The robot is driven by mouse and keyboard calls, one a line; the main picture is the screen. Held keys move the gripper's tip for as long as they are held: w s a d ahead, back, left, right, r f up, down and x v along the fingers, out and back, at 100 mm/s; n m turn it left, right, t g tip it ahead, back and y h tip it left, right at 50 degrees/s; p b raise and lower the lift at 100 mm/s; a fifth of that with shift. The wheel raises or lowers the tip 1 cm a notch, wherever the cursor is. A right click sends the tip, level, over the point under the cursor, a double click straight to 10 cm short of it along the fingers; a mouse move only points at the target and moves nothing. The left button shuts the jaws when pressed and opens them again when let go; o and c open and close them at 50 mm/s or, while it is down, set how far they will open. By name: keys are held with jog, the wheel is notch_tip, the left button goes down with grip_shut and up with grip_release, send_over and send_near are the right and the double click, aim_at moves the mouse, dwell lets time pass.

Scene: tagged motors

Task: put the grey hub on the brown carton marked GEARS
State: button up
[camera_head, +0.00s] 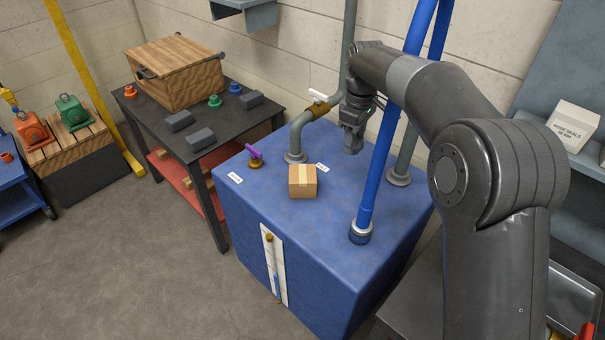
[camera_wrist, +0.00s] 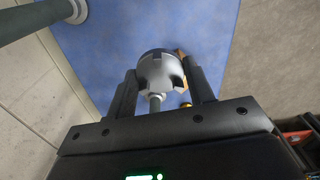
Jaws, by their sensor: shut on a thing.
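A grey hub (camera_wrist: 158,76) with a notched rim and a shaft sits between the two fingers of my gripper (camera_wrist: 160,84) in the wrist view. My gripper (camera_head: 352,146) is shut on it and hangs above the blue cabinet, right of and behind the carton in the head view. I cannot make out the hub there. A small brown carton (camera_head: 302,182) with a lighter tape strip stands on the cabinet top. No GEARS marking can be read on it. In the wrist view, a sliver of brown (camera_wrist: 182,56) shows beyond the hub, mostly hidden.
The blue cabinet (camera_head: 330,245) carries upright grey pipes, a blue pipe (camera_head: 382,175), and a purple-handled valve (camera_head: 254,157). A white-handled valve (camera_head: 318,98) is near my gripper. A dark table (camera_head: 205,140) with a wooden chest (camera_head: 177,75) stands at left.

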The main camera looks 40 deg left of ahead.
jog(key=f, duration=0.2)
jog(key=a+f, duration=0.1)
jog(key=f, duration=0.1)
jog(key=shift+s, duration=0.25)
send_over(310, 178)
notch_tip(310, 178, down, 6)
jog(key=shift+s+f, duration=0.1)
jog(key=shift+f, duration=2.05)
jog(key=shift+f, duration=0.1)
jog(key=o, duration=1.2)
notch_tip(310, 178, up, 12)
jog(key=shift+r, duration=0.1)
